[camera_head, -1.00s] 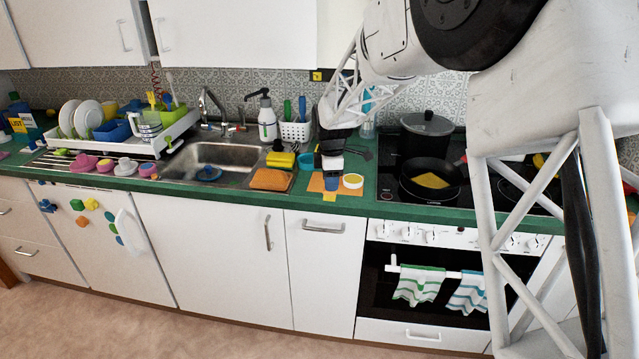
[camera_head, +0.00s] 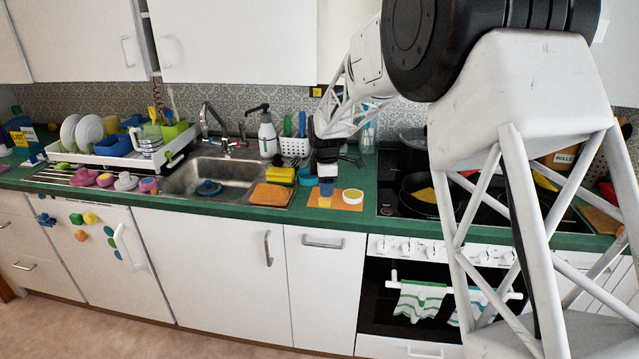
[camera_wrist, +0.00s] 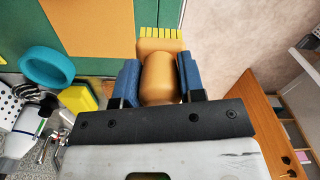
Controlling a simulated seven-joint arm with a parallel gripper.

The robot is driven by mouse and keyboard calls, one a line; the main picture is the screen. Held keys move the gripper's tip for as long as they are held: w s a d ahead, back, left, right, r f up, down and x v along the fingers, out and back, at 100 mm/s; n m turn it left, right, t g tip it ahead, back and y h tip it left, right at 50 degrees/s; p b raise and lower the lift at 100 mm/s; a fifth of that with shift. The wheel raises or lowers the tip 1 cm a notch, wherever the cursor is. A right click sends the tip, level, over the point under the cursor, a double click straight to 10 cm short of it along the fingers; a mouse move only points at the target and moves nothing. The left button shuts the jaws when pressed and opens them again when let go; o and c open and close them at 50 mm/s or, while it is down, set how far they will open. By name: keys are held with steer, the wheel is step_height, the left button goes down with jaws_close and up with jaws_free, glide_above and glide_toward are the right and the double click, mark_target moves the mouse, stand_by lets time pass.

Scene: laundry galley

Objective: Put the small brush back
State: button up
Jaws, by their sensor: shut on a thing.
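The small brush has a rounded tan body and pale yellow bristles. In the wrist view the brush (camera_wrist: 161,78) sits between the two blue fingers of my gripper (camera_wrist: 160,82), which is shut on it. The bristles point away from the palm, toward the top of that picture. In the head view my gripper (camera_head: 326,187) is in front of the orange mat (camera_head: 348,205) on the green counter. There the brush is small and mostly hidden, and its height above the counter is hard to tell. A white holder (camera_head: 295,147) with upright handles stands behind, left of my gripper.
A bowl with a pale yellow inside (camera_head: 352,196) stands on the mat, right of my gripper. A teal ring-shaped item (camera_wrist: 47,67) and a yellow sponge (camera_head: 280,175) are to the left, beside the sink (camera_head: 215,176). The stove with a pan (camera_head: 415,188) is to the right.

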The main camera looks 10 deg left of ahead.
steer(key=shift+w+a+f, duration=0.15)
steer(key=shift+w+a, duration=0.45)
steer(key=shift+w, duration=1)
steer(key=shift+w+a+f, duration=0.15)
steer(key=shift+w+a, duration=0.4)
steer(key=shift+w, duration=1)
steer(key=shift+w+a+f, duration=0.15)
steer(key=shift+w+a, duration=0.45)
steer(key=shift+w, duration=1)
steer(key=shift+f, duration=1.75)
steer(key=shift+f, duration=0.15)
steer(key=o, duration=1.1)
step_height(320, 180, up, 12)
